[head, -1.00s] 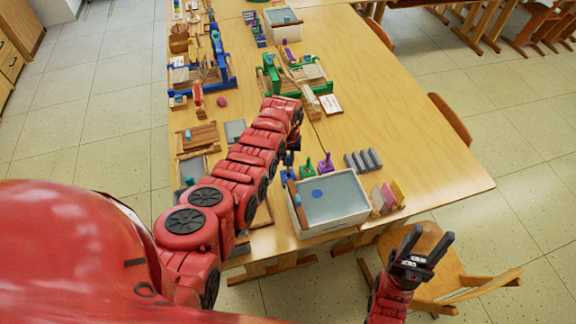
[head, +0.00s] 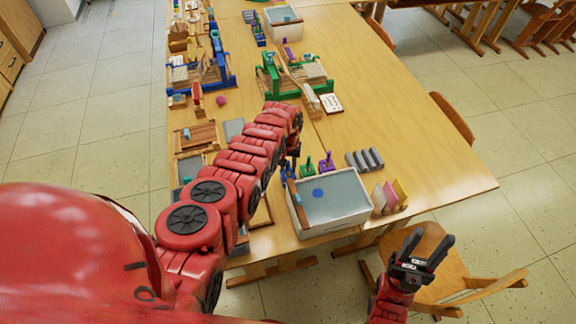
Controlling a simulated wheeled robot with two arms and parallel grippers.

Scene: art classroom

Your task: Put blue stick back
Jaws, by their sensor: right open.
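A blue stick-like handle (head: 287,171) stands at the back left corner of the white tub (head: 340,224), in a row with a green one (head: 308,166) and a purple one (head: 327,161). My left gripper (head: 291,162) points down right at the blue handle. It is small, dark and partly covered by my own red arm, so I cannot tell its jaws or whether it touches the handle. My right gripper (head: 424,251) is open and empty, in front of the table above a wooden chair.
Green (head: 291,82) and blue (head: 203,82) looms stand farther back. The table's right side is bare. A chair (head: 432,268) stands in front.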

